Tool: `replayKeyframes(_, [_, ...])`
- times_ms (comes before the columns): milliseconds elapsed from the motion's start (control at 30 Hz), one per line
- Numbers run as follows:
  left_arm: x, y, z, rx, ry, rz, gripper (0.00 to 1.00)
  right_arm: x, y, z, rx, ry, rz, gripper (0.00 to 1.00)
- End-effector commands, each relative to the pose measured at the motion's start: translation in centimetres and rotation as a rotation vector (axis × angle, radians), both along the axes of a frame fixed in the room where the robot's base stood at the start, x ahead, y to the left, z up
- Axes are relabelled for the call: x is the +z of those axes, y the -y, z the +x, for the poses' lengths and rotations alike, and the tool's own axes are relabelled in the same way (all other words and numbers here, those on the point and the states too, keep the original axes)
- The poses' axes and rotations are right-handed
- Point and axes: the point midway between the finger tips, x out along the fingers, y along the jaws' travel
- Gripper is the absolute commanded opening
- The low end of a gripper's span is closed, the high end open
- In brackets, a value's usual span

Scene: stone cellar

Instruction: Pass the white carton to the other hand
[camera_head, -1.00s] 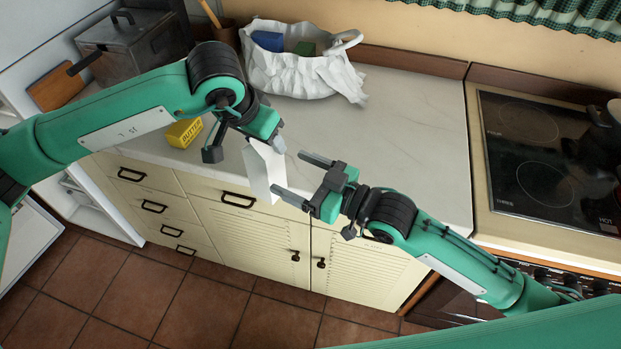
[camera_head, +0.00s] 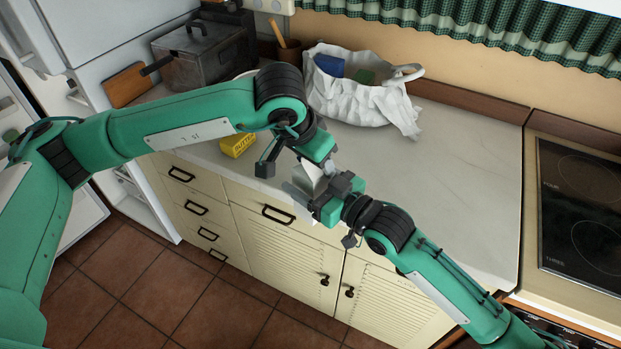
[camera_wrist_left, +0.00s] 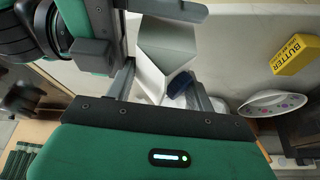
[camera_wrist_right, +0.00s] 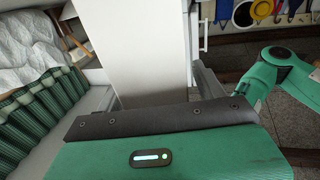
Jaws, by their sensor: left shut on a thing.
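The white carton (camera_head: 308,178) is held in the air in front of the counter edge, partly hidden by both grippers. My left gripper (camera_head: 315,160) is shut on the carton; the left wrist view shows the carton (camera_wrist_left: 165,55) between its fingers (camera_wrist_left: 160,90). My right gripper (camera_head: 308,184) is at the carton from the right and below. Its fingers look spread, one on either side of the carton. In the right wrist view the carton (camera_wrist_right: 135,45) reaches close to the palm, between the fingers (camera_wrist_right: 160,88); I see no clear closing on it.
On the counter (camera_head: 450,170) are a yellow butter pack (camera_head: 237,144), a white crumpled bag (camera_head: 350,98) with blue and green things, and a grey metal box (camera_head: 205,58). A dotted bowl (camera_wrist_left: 272,103) shows in the left wrist view. A hob (camera_head: 585,200) is at right.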

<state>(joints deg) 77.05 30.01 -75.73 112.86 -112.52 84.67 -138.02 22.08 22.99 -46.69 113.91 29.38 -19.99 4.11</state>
Motion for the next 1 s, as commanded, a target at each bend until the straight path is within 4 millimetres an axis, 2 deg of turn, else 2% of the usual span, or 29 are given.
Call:
replayKeyframes(33, [0.1,0.0,0.0,0.0,0.002,-0.002,0.0,0.0,0.0,0.0,0.0,0.0,0.0,0.6])
replayKeyframes(267, [0.2,0.0,0.1,0.0,0.005,-0.002,0.0,0.1,-0.1,-0.1,0.003,0.0,0.001,0.15])
replayKeyframes(300, [0.2,0.0,0.1,0.0,0.005,-0.002,0.56,0.3,-0.1,-0.2,0.004,0.004,0.005,0.1])
replayKeyframes(333, [0.2,0.0,0.1,0.0,0.005,-0.003,0.62,0.3,-0.1,-0.2,0.004,0.004,0.005,0.09])
replayKeyframes(367, [0.2,0.0,0.1,0.0,0.005,-0.002,0.68,0.3,-0.1,-0.2,0.004,0.003,0.006,0.03])
replayKeyframes(433, [0.2,0.0,0.1,0.0,0.004,-0.002,0.8,0.3,-0.1,-0.1,0.003,0.004,0.005,0.03])
replayKeyframes(767, [0.5,0.0,-0.2,-0.004,0.0,-0.001,0.8,0.2,0.0,0.0,0.0,0.004,0.003,0.03])
replayKeyframes(867, [1.7,-0.4,-0.5,-0.003,0.003,-0.001,0.8,0.2,0.0,0.0,-0.001,0.003,0.003,0.03])
replayKeyframes(1000, [4.2,-1.0,-1.2,-0.001,0.005,-0.002,0.8,0.2,0.0,0.0,0.0,0.003,0.003,0.03])
